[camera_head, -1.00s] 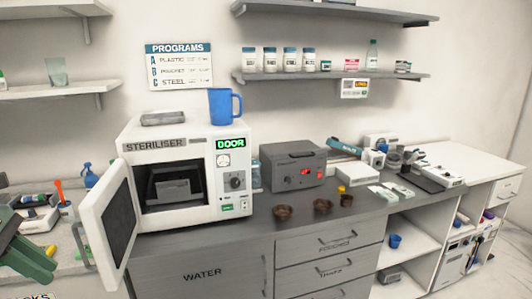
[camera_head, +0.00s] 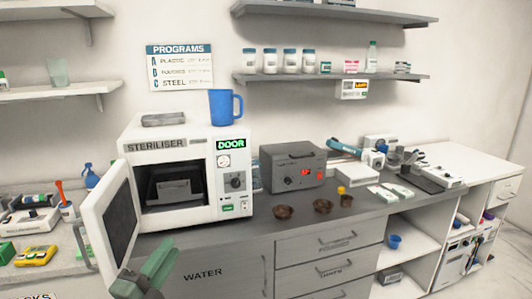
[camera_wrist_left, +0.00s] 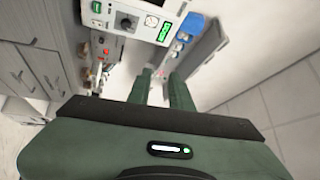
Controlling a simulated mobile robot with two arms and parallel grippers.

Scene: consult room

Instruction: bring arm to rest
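My left gripper (camera_head: 150,267), green with dark parts, is at the bottom of the head view, in front of the lower part of the open steriliser door (camera_head: 108,225). In the left wrist view its two fingers (camera_wrist_left: 159,90) stand apart with nothing visible between them, so it is open and empty. The steriliser (camera_head: 230,170) shows in the head view with a grey tray (camera_head: 172,189) inside. My right gripper is in neither view.
A blue mug (camera_head: 225,106) stands on the steriliser. A grey box device (camera_head: 293,168), brown bowls (camera_head: 323,206) and several tools are on the counter to the right. A drawer cabinet (camera_head: 325,265) is below. At left are a spray bottle (camera_head: 91,177) and a yellow item (camera_head: 36,255).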

